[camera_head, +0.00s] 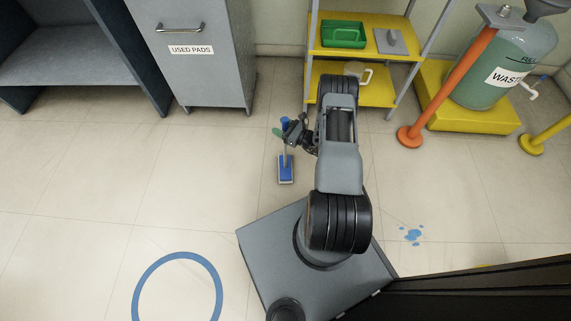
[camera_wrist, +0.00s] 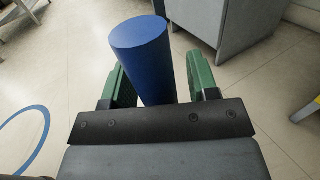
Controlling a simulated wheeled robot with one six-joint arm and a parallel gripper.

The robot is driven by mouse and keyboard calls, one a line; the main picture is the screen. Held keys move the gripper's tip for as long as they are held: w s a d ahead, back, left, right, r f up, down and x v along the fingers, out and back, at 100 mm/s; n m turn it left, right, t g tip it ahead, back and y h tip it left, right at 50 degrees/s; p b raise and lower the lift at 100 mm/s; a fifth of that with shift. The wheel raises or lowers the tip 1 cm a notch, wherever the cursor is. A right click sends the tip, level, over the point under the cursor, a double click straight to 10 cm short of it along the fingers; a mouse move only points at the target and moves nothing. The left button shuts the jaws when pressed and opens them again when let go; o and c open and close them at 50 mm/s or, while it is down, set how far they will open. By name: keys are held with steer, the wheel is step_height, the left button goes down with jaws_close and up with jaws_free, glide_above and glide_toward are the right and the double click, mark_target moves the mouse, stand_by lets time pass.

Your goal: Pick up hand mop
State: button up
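The hand mop has a flat blue head (camera_head: 286,170) with a white edge and a handle rising from it. In the head view it appears to stand on the floor, left of my arm. My gripper (camera_head: 283,132) is at the upper handle. In the wrist view the thick blue handle end (camera_wrist: 142,40) is between the green fingers of my gripper (camera_wrist: 160,82). A narrow gap shows between the handle and the right finger, so the fingers look open around it. The mop head is hidden in the wrist view.
A grey "USED PADS" cabinet (camera_head: 196,70) stands behind to the left. A yellow shelf (camera_head: 340,88) with a green tray (camera_head: 344,35) is behind my arm. Orange post (camera_head: 440,90) and green waste tank (camera_head: 488,75) are at right. Blue spots (camera_head: 412,235) mark the floor; left floor is clear.

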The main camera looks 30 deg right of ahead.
steer(key=c, duration=0.9)
steer(key=shift+o, duration=0.2)
